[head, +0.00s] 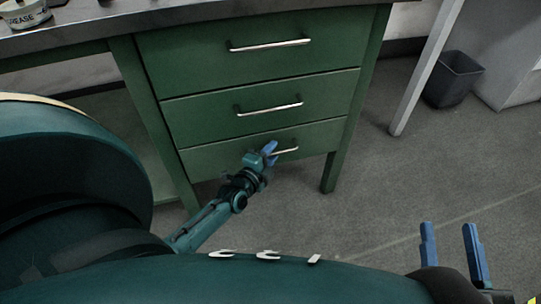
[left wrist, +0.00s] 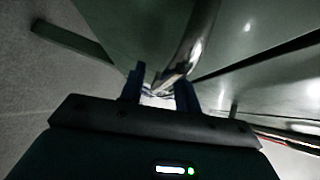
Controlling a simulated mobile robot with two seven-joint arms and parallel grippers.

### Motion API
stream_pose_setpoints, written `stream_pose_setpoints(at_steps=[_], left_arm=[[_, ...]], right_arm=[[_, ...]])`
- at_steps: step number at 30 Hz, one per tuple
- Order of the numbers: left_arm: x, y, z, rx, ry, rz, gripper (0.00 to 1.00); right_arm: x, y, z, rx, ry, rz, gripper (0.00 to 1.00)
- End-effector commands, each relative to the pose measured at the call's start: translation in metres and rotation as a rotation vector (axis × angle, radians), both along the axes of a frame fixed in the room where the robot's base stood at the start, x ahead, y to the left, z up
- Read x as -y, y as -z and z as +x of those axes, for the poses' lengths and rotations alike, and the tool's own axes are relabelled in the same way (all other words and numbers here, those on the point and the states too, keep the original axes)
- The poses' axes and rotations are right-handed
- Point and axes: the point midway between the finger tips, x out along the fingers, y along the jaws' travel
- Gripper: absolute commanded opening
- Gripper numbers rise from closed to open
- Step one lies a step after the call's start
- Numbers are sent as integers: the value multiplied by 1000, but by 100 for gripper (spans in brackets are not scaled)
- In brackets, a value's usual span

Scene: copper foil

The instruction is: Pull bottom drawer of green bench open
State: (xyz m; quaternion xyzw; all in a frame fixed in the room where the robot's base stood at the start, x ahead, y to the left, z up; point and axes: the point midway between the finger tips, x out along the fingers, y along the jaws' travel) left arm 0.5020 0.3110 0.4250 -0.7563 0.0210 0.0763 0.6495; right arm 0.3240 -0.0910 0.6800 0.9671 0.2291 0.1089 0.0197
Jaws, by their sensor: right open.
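The green bench (head: 150,90) has three stacked drawers with metal bar handles. The bottom drawer (head: 215,161) looks flush with the bench front. Its handle (head: 289,151) shows just right of my left gripper (head: 270,153), whose blue fingers are at the handle's left part and hide it. In the left wrist view, the shiny handle (left wrist: 198,40) runs down to between the two fingers (left wrist: 161,90). I cannot tell whether they press on it. My right gripper (head: 453,255) is open and empty at the lower right, away from the bench.
The middle drawer (head: 200,108) and top drawer (head: 190,60) are shut above. A bench leg (head: 333,173) stands right of the drawers. A dark bin (head: 453,80) and a pale post (head: 425,70) are further right. The grey floor (head: 370,200) in front is clear.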

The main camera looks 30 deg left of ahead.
Motion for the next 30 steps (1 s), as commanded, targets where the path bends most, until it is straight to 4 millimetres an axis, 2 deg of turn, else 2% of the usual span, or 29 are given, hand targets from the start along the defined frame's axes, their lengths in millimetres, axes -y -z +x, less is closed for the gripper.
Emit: stream_pose_setpoints(at_steps=[6,18,30], left_arm=[[0,0,0,0,0,0,31],[0,0,0,0,0,0,0],[0,0,0,0,0,0,0]], right_arm=[[0,-5,-1,9,-2,4,43],[0,-4,-1,8,-4,1,43],[0,0,0,2,-3,-3,43]])
